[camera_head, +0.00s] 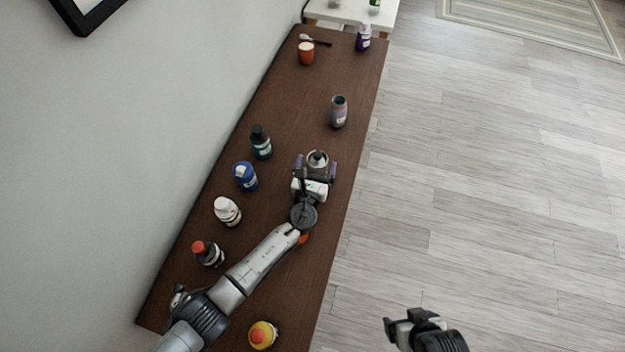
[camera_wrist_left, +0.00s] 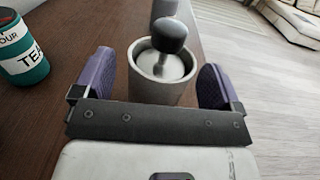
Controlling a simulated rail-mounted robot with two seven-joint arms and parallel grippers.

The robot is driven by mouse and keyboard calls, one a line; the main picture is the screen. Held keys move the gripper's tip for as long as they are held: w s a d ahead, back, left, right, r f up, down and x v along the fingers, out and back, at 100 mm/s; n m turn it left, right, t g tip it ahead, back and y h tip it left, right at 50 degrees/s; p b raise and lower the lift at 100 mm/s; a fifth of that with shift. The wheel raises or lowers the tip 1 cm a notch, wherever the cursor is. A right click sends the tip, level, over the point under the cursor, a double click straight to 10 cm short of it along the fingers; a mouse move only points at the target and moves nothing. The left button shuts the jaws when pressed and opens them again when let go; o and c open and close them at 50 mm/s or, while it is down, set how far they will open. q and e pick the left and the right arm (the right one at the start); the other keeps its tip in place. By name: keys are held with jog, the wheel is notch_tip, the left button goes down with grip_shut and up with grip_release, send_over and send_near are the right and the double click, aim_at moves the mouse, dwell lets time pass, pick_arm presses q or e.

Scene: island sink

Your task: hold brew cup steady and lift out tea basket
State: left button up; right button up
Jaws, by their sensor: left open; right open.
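The brew cup (camera_head: 318,170) is a grey cylinder standing upright on the dark wooden counter, near its right edge. It also shows in the left wrist view (camera_wrist_left: 150,93). The tea basket (camera_wrist_left: 172,68) sits inside it, with a dark rounded knob (camera_wrist_left: 170,35) on top. My left gripper (camera_head: 316,166) is open, with one purple finger on each side of the cup. In the left wrist view gaps show between fingers and cup, so contact is not visible. My right gripper (camera_head: 404,320) is open and empty over the floor, away from the counter.
A grey jar (camera_head: 339,113) stands beyond the cup. A row of bottles, including a green one (camera_head: 261,142), a blue one (camera_head: 245,177) and a white one (camera_head: 227,212), lines the left side. An orange cup (camera_head: 306,54) and purple bottle (camera_head: 363,40) stand at the far end.

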pick_arm(q)
jog(key=shift+x, duration=0.8)
pick_arm(e)
jog(key=shift+d+f, duration=0.1)
jog(key=shift+f, duration=0.35)
pick_arm(q)
jog(key=c, duration=1.1)
jog(key=shift+o, duration=0.2)
dwell(0.4)
pick_arm(e)
jog(key=c, duration=0.6)
